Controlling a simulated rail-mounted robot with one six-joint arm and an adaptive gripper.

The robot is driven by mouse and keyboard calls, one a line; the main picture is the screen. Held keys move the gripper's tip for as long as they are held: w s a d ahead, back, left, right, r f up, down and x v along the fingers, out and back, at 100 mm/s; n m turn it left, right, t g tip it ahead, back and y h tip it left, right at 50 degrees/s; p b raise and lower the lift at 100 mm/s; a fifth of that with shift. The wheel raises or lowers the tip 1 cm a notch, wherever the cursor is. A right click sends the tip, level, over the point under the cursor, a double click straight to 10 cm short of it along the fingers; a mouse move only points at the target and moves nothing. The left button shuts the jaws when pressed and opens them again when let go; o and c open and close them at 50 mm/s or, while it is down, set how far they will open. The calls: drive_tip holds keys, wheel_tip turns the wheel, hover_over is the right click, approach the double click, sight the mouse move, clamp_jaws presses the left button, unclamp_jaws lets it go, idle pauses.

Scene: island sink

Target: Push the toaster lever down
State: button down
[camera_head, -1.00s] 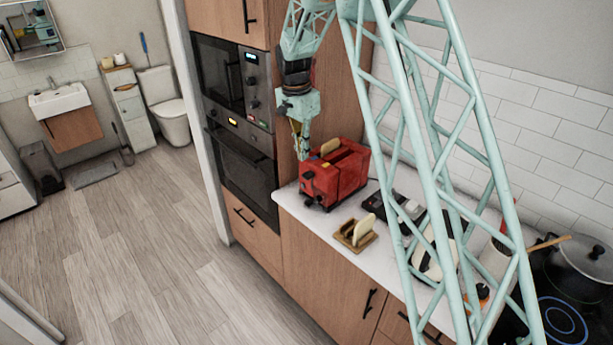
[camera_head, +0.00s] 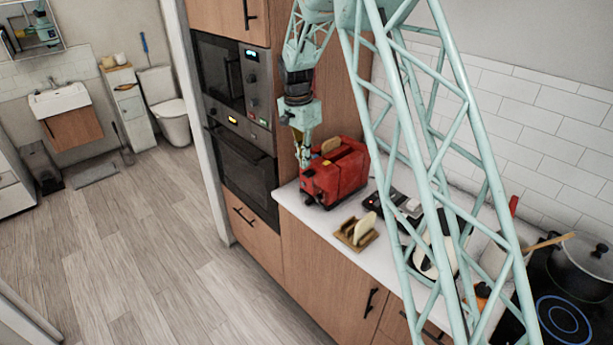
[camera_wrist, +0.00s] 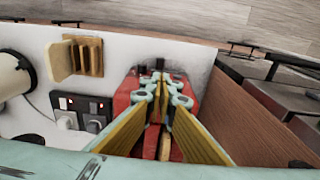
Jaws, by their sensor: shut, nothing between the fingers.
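The red toaster (camera_head: 345,172) stands on the white counter beside the tall oven cabinet. A bread slice (camera_head: 331,145) sticks up from its top; it also shows in the wrist view (camera_wrist: 152,141). My gripper (camera_head: 303,163) is shut and empty, pointing down at the toaster's left end face. In the wrist view my gripper's fingertips (camera_wrist: 160,77) meet over the far end of the red toaster (camera_wrist: 120,103). The lever cannot be made out; the fingers cover that part. I cannot tell whether they touch it.
A wooden rack (camera_head: 347,238) with a bread slice stands on the counter in front of the toaster. A dark device with switches (camera_wrist: 82,108) is beside the toaster. The oven (camera_head: 243,170) and its cabinet are close behind my gripper. A pot (camera_head: 585,262) is far right.

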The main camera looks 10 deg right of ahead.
drive_tip(key=shift+d+f+b, duration=0.1)
drive_tip(key=shift+f+b, duration=0.25)
drive_tip(key=shift+f, duration=0.95)
wheel_tip(320, 180, down, 8)
drive_tip(key=b, duration=0.4)
drive_tip(key=shift+r, duration=0.2)
drive_tip(key=a, duration=0.1)
drive_tip(key=s+a+r+b, duration=0.1)
drive_tip(key=shift+s+a, duration=0.2)
drive_tip(key=shift+a, duration=0.1)
idle(0.4)
